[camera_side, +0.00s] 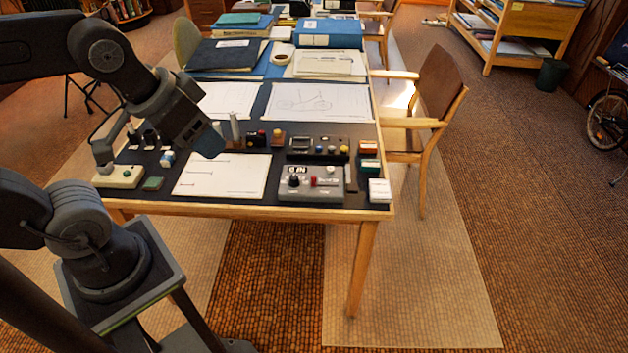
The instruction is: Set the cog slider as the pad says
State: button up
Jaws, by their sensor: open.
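My gripper (208,142) hangs above the left part of the drafting table, pointing down and to the right. It is open, and I see nothing between its jaws. Below it a white sheet (225,178) with a few short dark lines lies near the table's front edge. A small white pad (380,191) is at the front right corner, its marks too small to read. A grey control box (312,187) with a black knob, a red button and white lettering sits between them. I cannot make out which part is the cog slider, nor its setting.
Several small devices stand behind the sheet and box, including a dark panel (318,150) with coloured knobs. A pale lamp base (118,177) is at the left. Drawings (320,103) and stacked binders (330,34) fill the back. A wooden chair (432,100) stands at the right side.

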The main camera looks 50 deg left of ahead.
jog(key=shift+c, duration=0.8)
jog(key=shift+w+a+r, duration=0.1)
jog(key=shift+w+r, duration=0.05)
jog(key=shift+w, duration=0.3)
jog(key=shift+c, duration=0.3)
jog(key=g, duration=0.6)
send_over(314, 177)
notch_tip(314, 177, down, 19)
notch_tip(314, 177, down, 13)
jog(key=shift+f, duration=0.2)
grip_shut()
